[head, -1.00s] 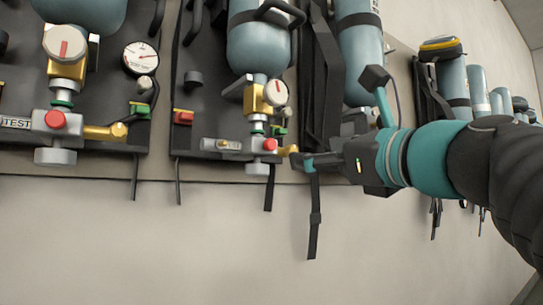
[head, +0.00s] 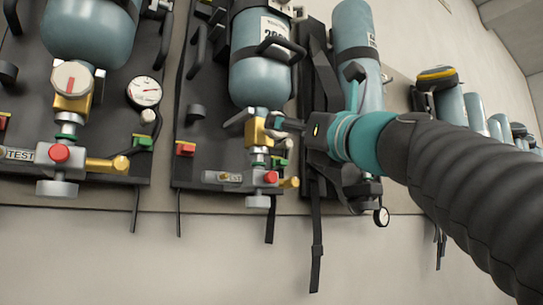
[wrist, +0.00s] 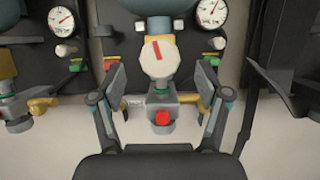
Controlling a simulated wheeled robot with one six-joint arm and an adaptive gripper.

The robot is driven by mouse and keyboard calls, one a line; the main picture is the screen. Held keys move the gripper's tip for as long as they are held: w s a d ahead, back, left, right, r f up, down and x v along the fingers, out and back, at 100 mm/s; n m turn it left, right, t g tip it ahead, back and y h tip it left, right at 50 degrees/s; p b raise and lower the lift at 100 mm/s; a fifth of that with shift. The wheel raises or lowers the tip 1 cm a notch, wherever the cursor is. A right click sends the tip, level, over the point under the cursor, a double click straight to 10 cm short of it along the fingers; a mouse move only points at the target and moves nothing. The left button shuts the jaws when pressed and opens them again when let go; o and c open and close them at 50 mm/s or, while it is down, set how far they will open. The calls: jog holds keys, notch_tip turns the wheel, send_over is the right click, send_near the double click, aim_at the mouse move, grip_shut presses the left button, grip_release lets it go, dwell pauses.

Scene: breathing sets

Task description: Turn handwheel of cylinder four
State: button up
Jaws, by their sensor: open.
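A pale many-sided handwheel (wrist: 159,56) with a red mark faces me in the wrist view. It sits above a grey valve block with a red button (wrist: 162,117). My gripper (wrist: 161,78) is open, one finger to each side of the handwheel. I cannot tell how far ahead of the fingertips it is. In the head view my gripper (head: 281,123) is at the brass valve (head: 257,130) of the middle breathing set and hides that set's handwheel. The left set's handwheel (head: 72,77) shows clearly. No cylinder number is readable.
A pressure gauge (head: 144,92) is on the left set, and another (wrist: 210,12) is at the upper right in the wrist view. Several blue cylinders (head: 475,108) line the wall to the right. A small gauge (head: 381,216) hangs below my arm. Bare wall lies below.

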aim_at(277, 139)
jog(key=shift+p+x, duration=0.55)
jog(key=shift+x, duration=2.1)
jog(key=shift+c, duration=0.2)
jog(key=c, duration=1.1)
